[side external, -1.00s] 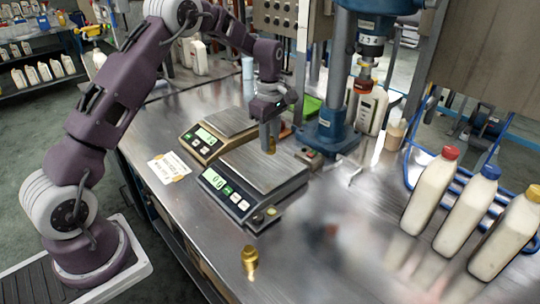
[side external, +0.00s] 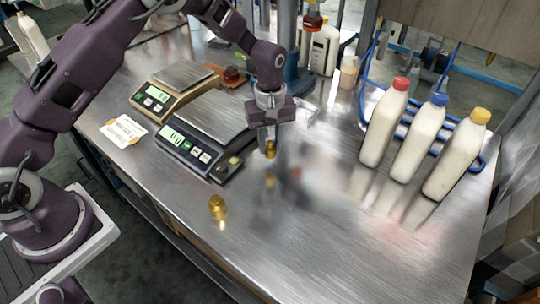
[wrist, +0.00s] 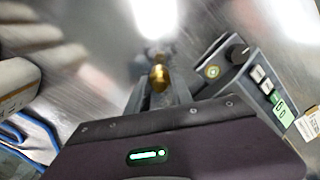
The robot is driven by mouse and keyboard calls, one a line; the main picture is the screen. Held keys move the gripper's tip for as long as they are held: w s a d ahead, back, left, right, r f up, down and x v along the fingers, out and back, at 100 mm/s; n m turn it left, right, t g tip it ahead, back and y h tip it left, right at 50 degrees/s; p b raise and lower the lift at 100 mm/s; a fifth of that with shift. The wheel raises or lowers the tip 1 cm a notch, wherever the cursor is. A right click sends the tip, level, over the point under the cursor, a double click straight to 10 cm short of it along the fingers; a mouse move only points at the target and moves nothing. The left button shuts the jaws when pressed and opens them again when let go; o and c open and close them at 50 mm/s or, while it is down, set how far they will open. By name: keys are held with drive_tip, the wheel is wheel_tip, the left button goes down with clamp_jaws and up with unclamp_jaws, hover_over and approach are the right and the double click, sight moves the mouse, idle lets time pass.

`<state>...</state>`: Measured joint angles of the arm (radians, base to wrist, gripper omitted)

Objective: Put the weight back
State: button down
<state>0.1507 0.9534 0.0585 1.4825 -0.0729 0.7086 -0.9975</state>
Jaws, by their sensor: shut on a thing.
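A small brass weight (side external: 270,149) is held between the fingertips of my gripper (side external: 270,142), above the bench and just right of the front scale. The wrist view also shows the held weight (wrist: 159,76) between the fingers. A larger brass weight (side external: 217,207) stands upright on the metal bench in front of the scales. The front dark scale (side external: 205,125) has a bare plate and a lit display. It also shows at the right of the wrist view (wrist: 262,82).
A second, tan scale (side external: 165,90) stands behind the front one. A paper card (side external: 123,131) lies left of them. Several white bottles stand at the right, with red-capped (side external: 384,125), blue-capped and yellow-capped ones by a blue wire rack. The bench's front middle is clear.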

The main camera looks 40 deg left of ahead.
sight(270, 153)
drive_tip(key=shift+f, duration=2)
drive_tip(key=c, duration=1.1)
unclamp_jaws()
drive_tip(key=shift+f, duration=0.15)
